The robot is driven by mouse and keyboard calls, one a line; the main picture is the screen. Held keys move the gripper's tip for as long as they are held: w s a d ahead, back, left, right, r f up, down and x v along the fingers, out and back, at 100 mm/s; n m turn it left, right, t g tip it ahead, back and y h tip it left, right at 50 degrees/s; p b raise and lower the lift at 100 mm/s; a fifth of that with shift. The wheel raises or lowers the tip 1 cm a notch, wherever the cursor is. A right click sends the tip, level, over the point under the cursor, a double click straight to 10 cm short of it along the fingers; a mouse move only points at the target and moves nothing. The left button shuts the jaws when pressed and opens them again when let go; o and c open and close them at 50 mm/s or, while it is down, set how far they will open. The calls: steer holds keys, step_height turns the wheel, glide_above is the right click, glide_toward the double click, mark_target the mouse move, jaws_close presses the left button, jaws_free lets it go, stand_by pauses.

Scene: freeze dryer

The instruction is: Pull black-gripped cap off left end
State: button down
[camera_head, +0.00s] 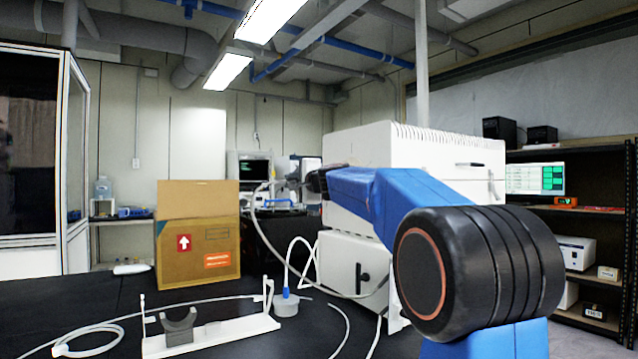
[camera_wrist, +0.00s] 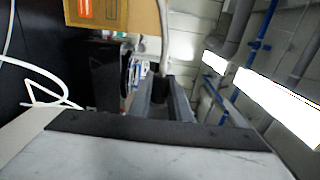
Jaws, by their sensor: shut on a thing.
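My gripper (camera_head: 312,183) is at the end of my blue arm, in front of the white machine's left side. Its dark fingers also show in the wrist view (camera_wrist: 166,98). They are shut on a small grey fitting (camera_head: 292,184) where a pale hose (camera_head: 257,208) begins. In the wrist view the hose (camera_wrist: 163,40) runs away from the fingertips. The fitting is tiny and partly hidden by the fingers. I cannot make out a separate black-gripped cap, or whether it is joined to anything.
A white stand with a grey cradle (camera_head: 179,329) sits on the black bench. A cardboard box (camera_head: 198,262) stands behind it. Loose hoses (camera_head: 95,330) and a grey, blue-necked piece (camera_head: 287,306) lie nearby. The white machine (camera_head: 410,150) stands close to my arm.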

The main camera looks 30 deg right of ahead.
steer(key=s+a, duration=0.2)
steer(key=s, duration=0.4)
steer(key=shift+a, duration=0.35)
steer(key=shift+w, duration=0.1)
steer(key=w+d, duration=0.1)
steer(key=w, duration=0.1)
steer(key=w+d, duration=0.1)
steer(key=w, duration=0.1)
steer(key=w+d, duration=0.1)
steer(key=w, duration=0.1)
steer(key=shift+d, duration=0.25)
steer(key=shift+r, duration=0.1)
stand_by(0.4)
